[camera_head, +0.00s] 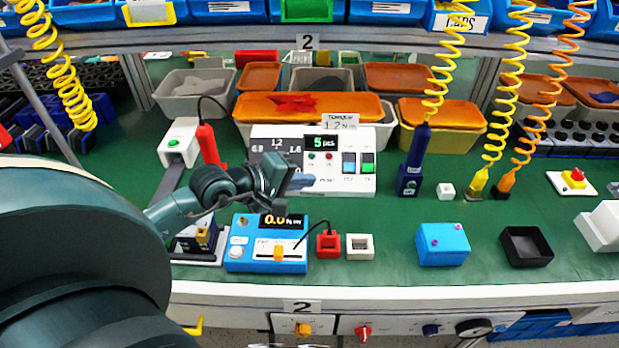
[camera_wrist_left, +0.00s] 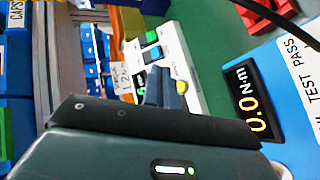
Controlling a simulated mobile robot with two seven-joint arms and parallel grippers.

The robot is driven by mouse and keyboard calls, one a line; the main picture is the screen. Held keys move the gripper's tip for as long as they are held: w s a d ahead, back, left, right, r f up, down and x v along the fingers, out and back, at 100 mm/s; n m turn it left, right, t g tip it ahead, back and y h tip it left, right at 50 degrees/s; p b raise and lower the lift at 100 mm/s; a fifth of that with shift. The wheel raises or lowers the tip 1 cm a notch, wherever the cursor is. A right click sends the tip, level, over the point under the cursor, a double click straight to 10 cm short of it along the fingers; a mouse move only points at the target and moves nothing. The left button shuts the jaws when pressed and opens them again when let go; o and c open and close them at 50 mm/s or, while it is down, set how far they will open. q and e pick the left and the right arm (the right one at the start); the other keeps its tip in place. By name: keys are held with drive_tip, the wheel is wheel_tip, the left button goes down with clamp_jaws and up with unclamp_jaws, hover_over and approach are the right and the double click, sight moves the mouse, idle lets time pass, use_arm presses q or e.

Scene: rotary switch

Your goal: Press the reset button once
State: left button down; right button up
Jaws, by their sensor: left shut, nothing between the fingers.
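A white counter box (camera_head: 352,186) stands mid-bench, with a dark "5 pcs" display, small green and red lights, and a blue and a green rocker switch. My left gripper (camera_head: 305,180) is shut and empty, its fingertips in front of the lower middle of the box's face. In the head view the gripper hides this part of the face. My right gripper is not in view.
A blue torque tester (camera_head: 238,254) reading 0.0 stands below my left wrist. A red screwdriver (camera_head: 208,146) stands left of the box, a dark blue one (camera_head: 411,165) right of it. Bins line the back.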

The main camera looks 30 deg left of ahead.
use_arm(q)
drive_tip(key=shift+a+r, duration=0.1)
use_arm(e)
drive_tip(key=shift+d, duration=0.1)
use_arm(q)
drive_tip(key=shift+w, duration=0.1)
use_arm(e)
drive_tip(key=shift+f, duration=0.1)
